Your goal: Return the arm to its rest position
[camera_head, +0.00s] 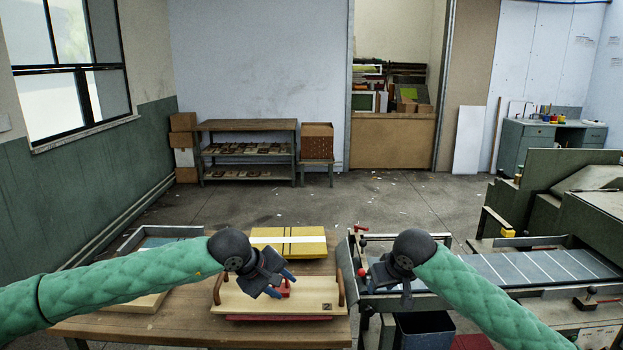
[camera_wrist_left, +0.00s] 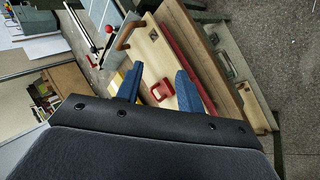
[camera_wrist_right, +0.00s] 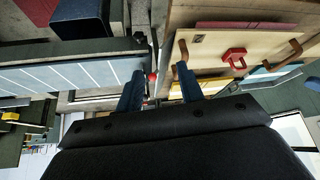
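My left gripper (camera_head: 279,284) is over the wooden board with two side handles (camera_head: 250,302) on the bench. Its blue fingers are apart in the left wrist view (camera_wrist_left: 160,88), with a red handle piece (camera_wrist_left: 161,91) of the board seen between and beyond them. Whether they touch it is hard to tell, but the gap looks empty. My right gripper (camera_head: 388,290) is at the left end of the grey feeder table (camera_head: 540,266). Its fingers are apart and empty in the right wrist view (camera_wrist_right: 160,88).
A yellow block with a white stripe (camera_head: 288,243) lies behind the board on the wooden bench (camera_head: 180,328). A tray (camera_head: 165,232) is at the bench's back left. Red-knobbed levers (camera_head: 590,291) stand by the feeder. A dark bin (camera_head: 425,328) is below it. Open floor lies behind.

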